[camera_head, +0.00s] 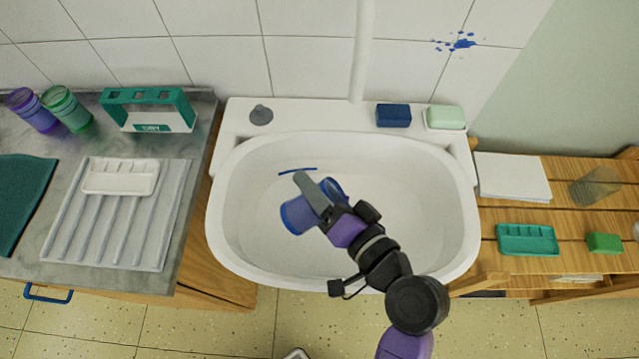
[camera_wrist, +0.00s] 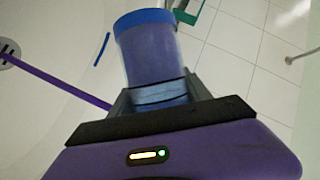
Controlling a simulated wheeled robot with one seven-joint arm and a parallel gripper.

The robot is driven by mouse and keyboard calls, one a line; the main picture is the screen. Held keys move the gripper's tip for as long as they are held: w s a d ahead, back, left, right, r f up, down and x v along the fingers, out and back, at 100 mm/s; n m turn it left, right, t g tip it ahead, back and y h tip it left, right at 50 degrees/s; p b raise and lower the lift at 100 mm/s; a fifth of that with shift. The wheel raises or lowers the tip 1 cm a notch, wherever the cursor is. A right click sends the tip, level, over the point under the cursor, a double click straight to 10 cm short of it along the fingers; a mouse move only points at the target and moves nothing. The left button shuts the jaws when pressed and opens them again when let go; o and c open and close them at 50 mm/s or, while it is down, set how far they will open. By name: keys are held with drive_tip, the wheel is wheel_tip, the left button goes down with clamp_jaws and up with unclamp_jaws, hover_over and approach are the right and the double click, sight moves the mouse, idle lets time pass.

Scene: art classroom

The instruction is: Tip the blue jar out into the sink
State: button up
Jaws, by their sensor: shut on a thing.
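The blue jar (camera_head: 297,216) is translucent with darker blue bands. It is tilted well over, above the left middle of the white sink (camera_head: 440,215). My gripper (camera_head: 322,197) is shut on it. In the wrist view the jar (camera_wrist: 148,58) reaches away from my gripper (camera_wrist: 160,98), with a solid blue band at its far end. A short blue streak (camera_head: 297,171) lies on the basin's back left wall. A thin purple line in the wrist view (camera_wrist: 60,82) runs towards the drain; I cannot tell what it is.
A blue sponge (camera_head: 393,115), a pale green soap (camera_head: 445,117) and a grey stopper (camera_head: 261,115) sit on the sink's back ledge. A vertical white pipe (camera_head: 362,50) rises behind. The counter with jars is left; a wooden slatted bench (camera_head: 575,217) is right.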

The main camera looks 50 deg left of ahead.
drive_tip(key=f+m+y+b, duration=0.1)
drive_tip(key=m, duration=0.1)
drive_tip(key=w+f+m+g+y+b, duration=0.1)
drive_tip(key=m, duration=0.1)
drive_tip(key=shift+d+f+m, duration=0.2)
drive_tip(key=shift+f+m, duration=0.05)
drive_tip(key=shift+m, duration=0.05)
drive_tip(key=m, duration=0.1)
drive_tip(key=r+m+y, duration=0.1)
drive_tip(key=m, duration=0.1)
drive_tip(key=shift+w+d+r, duration=0.1)
drive_tip(key=shift+w+d, duration=0.05)
drive_tip(key=shift+w, duration=0.25)
drive_tip(key=shift+r, duration=0.1)
idle(1.4)
